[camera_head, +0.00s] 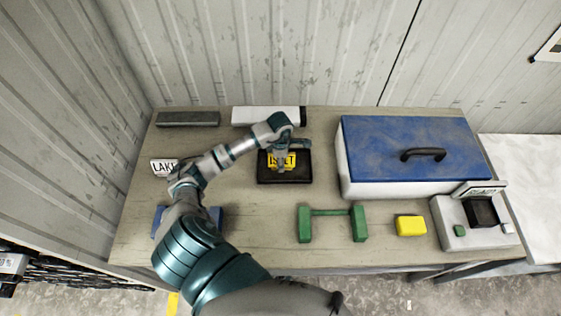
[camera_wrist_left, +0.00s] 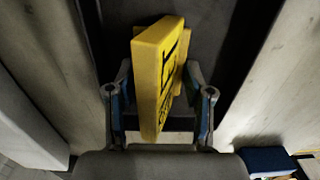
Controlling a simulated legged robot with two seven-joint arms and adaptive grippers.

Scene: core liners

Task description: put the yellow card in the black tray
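The yellow card (camera_head: 290,160), with dark lettering, is at the black tray (camera_head: 309,180) in the head view. My left gripper (camera_head: 281,153) is over the tray and partly covers the card. In the left wrist view the yellow card (camera_wrist_left: 156,75) stands tilted between the two fingers of my left gripper (camera_wrist_left: 158,68), its lettered face turned right. The fingers are apart with the card between them; whether they press on it is unclear. Whether the card rests on the tray floor is hidden. My right gripper is not in view.
A white LAKE card (camera_head: 161,165) lies left of my arm. A blue-lidded box (camera_head: 400,137), a green dumbbell-shaped block (camera_head: 332,223), a yellow block (camera_head: 410,225) and a grey device (camera_head: 457,233) stand to the right. Grey (camera_head: 188,119) and white (camera_head: 265,116) bars lie behind.

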